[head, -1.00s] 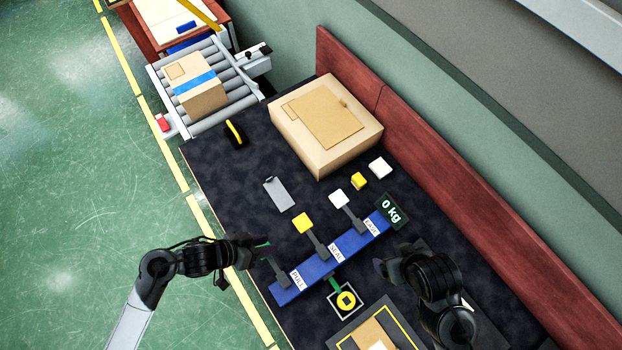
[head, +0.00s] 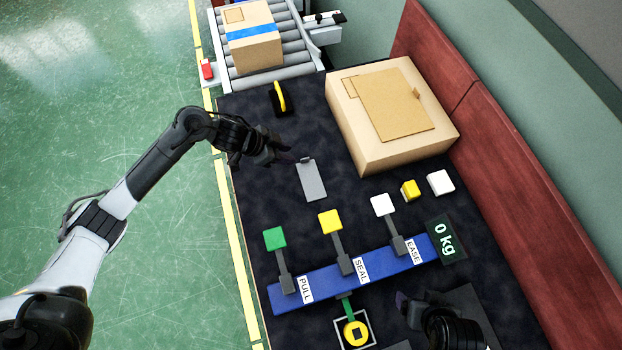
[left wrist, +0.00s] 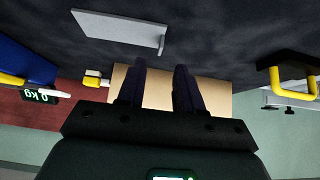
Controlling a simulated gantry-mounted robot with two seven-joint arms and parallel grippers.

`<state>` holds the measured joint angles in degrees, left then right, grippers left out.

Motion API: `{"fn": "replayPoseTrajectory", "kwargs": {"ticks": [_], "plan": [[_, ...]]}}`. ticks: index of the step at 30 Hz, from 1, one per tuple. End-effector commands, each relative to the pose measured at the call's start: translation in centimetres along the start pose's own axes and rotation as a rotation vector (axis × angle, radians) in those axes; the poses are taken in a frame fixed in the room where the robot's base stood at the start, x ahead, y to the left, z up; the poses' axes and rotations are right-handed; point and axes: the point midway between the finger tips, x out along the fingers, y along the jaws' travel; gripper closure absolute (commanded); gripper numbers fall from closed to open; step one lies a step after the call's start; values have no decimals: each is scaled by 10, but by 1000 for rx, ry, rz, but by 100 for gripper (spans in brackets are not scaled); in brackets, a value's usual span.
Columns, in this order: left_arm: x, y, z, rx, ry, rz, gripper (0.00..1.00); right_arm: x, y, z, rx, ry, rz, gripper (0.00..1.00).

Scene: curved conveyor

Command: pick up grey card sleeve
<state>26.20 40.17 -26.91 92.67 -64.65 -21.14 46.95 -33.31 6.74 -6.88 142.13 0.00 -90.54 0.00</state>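The grey card sleeve (head: 312,182) lies flat on the dark tabletop, left of the large carton. It also shows in the left wrist view (left wrist: 118,31), beyond my fingertips and slightly left of them. My left gripper (head: 284,150) hangs just up and left of the sleeve, apart from it. In the left wrist view its two fingers (left wrist: 160,66) stand apart with nothing between them. My right gripper (head: 402,300) is low in the head view, below the blue lever panel; its fingers are too dark to read.
The blue panel (head: 325,284) carries green, yellow and white levers below the sleeve. A large carton (head: 385,150) stands to the right. A black and yellow item (head: 281,98) lies above. Small yellow (head: 410,190) and white (head: 440,182) blocks sit right. The table around the sleeve is clear.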

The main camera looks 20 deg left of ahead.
Motion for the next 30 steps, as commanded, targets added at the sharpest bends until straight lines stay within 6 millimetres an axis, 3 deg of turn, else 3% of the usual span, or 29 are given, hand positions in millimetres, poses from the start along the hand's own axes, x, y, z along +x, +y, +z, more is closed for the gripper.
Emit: {"fn": "replayPoseTrajectory", "kwargs": {"ticks": [3,11,21,30], "plan": [[14,0,0,-1,0,0,65,5,0,2,-1,0,1,17],[29,0,-1,1,1,0,65,10,1,3,-4,0,3,17],[68,-1,-4,0,0,0,65,24,0,8,-4,0,3,17],[71,-2,-4,0,-1,-1,65,25,0,8,-4,1,3,17]]}}
